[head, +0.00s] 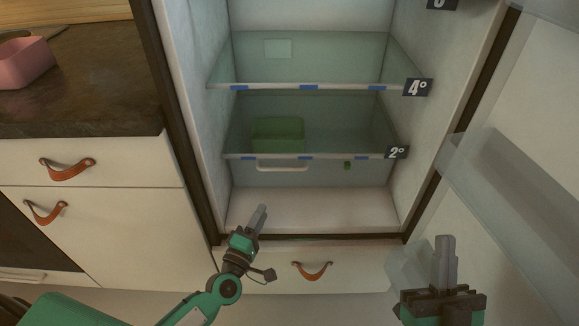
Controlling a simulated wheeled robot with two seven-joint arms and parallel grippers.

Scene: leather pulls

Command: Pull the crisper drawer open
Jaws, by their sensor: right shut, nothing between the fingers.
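The crisper drawer shows low in the open fridge as a clear front with a pale bar handle (282,168), just under the shelf edge marked 2°. It looks closed, though its clear walls are hard to make out. My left gripper (262,211) is in front of the fridge's lower opening, below the handle in the picture and apart from it. Its fingers are seen edge-on, so their opening is unclear. My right gripper (445,240) is at the lower right, away from the handle, with its fingers together and empty.
A glass shelf marked 4° (308,87) is above. A green container (277,134) shows through the glass. The open fridge door with clear bins (500,165) stands at right. A counter with a pink container (24,62) and drawers with leather pulls (67,169) are at left.

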